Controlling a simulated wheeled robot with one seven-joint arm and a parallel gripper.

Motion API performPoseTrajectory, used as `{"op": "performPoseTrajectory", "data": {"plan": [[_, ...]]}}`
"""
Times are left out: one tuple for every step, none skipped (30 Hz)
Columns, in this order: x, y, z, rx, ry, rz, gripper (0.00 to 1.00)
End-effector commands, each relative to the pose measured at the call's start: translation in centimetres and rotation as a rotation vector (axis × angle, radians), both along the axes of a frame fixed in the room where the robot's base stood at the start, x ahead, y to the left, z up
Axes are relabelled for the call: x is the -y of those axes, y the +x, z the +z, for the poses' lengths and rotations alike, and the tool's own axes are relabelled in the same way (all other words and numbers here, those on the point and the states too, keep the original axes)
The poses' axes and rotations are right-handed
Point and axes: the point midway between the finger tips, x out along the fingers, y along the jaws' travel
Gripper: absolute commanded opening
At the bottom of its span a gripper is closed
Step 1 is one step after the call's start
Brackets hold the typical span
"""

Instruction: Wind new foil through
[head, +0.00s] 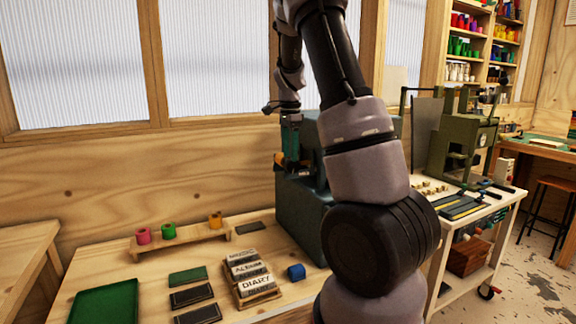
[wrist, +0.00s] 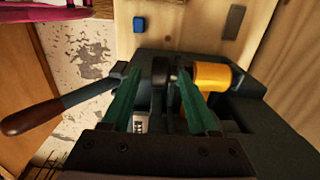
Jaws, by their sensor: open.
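The dark green foil press (head: 300,215) stands on the wooden table, partly hidden by my arm. A gold foil roll (wrist: 212,76) sits on the press, just right of my gripper in the wrist view. My gripper (wrist: 160,73) is open, its two green fingers either side of a dark round part (wrist: 161,68) of the press; I cannot tell whether they touch it. In the head view my gripper (head: 290,165) points down at the top of the press. Spare rolls in pink (head: 143,236), green (head: 168,231) and orange (head: 215,219) stand on a wooden rack (head: 185,243).
A lever with a brown handle (wrist: 30,117) sticks out left of the press in the wrist view. A cart (head: 480,225) with another machine stands at right.

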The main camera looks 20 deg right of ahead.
Motion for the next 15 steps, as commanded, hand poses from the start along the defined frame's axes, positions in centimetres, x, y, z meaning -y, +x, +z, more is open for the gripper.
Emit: {"op": "performPoseTrajectory", "data": {"plan": [[0.0, 0.0, -1.0, -0.002, 0.0, 0.0, 0.6], [0.0, 0.0, -1.5, -0.003, 0.0, 0.0, 0.6], [0.0, -0.1, -2.2, -0.003, 0.0, -0.001, 0.6], [0.0, 0.0, -2.6, -0.002, 0.001, -0.001, 0.6], [0.0, 0.0, -2.9, -0.001, 0.0, 0.0, 0.6], [0.0, 0.0, -3.4, -0.001, 0.0, 0.0, 0.6], [0.0, 0.0, -3.7, -0.001, 0.001, -0.001, 0.6], [0.0, 0.0, -3.9, 0.0, 0.001, -0.001, 0.6], [0.0, 0.0, -4.2, 0.0, 0.0, 0.0, 0.6], [0.0, 0.0, -4.3, 0.0, 0.0, 0.0, 0.6], [0.0, 0.0, -4.4, 0.0, 0.0, 0.0, 0.6], [0.0, 0.0, -4.5, 0.0, 0.0, 0.0, 0.6], [0.0, 0.0, -4.6, 0.0, 0.0, 0.0, 0.6], [0.0, 0.0, -4.6, 0.001, 0.0, 0.0, 0.6], [0.0, 0.0, -4.6, 0.001, 0.0, 0.0, 0.6]]}}
